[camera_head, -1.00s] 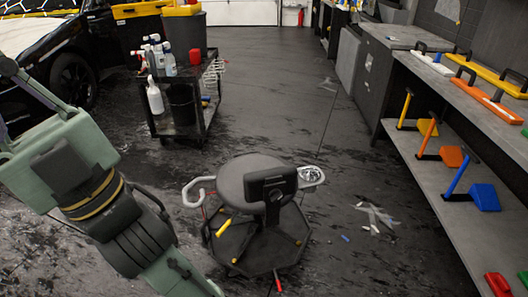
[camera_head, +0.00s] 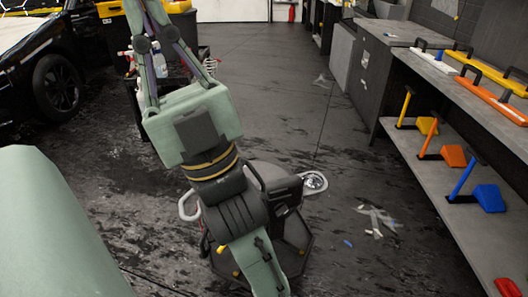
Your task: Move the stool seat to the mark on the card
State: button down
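My arm crosses in front and hides much of the seat and base. A white curved handle sticks out at the seat's left, and a silver dish-like part sits at its right. My gripper (camera_head: 158,28) is at the top left, above and beyond the stool in the picture. Its linkages run up to the top edge, where the fingertips are cut off or unclear, so its opening cannot be judged. I see no clear card or mark.
Pale scraps (camera_head: 376,220) lie on the wet-looking floor right of the stool. A shelf unit (camera_head: 425,178) with coloured tools lines the right side. A cart with bottles stands behind my arm, and a dark car (camera_head: 25,75) is at the left. Open floor runs up the middle.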

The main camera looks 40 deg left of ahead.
aim_at(315, 183)
jog(key=j+z, duration=0.15)
jog(key=j, duration=0.65)
jog(key=j+z, duration=0.2)
jog(key=j, duration=0.6)
jog(key=k+j+z, duration=0.15)
jog(key=j, duration=0.65)
jog(key=k+j, duration=0.1)
jog(key=j, duration=1.75)
jog(key=k+j, duration=0.15)
jog(key=j, duration=0.75)
jog(key=i+j, duration=0.1)
jog(key=j, duration=0.3)
jog(key=i+j, duration=0.15)
jog(key=j, duration=0.3)
jog(key=i+j, duration=0.8)
jog(key=j, duration=0.15)
jog(key=i+j, duration=0.1)
jog(key=i, duration=0.35)
jog(key=i+j, duration=0.15)
jog(key=i, duration=0.35)
jog(key=i+j, duration=0.1)
jog(key=i, duration=0.35)
jog(key=z, duration=0.05)
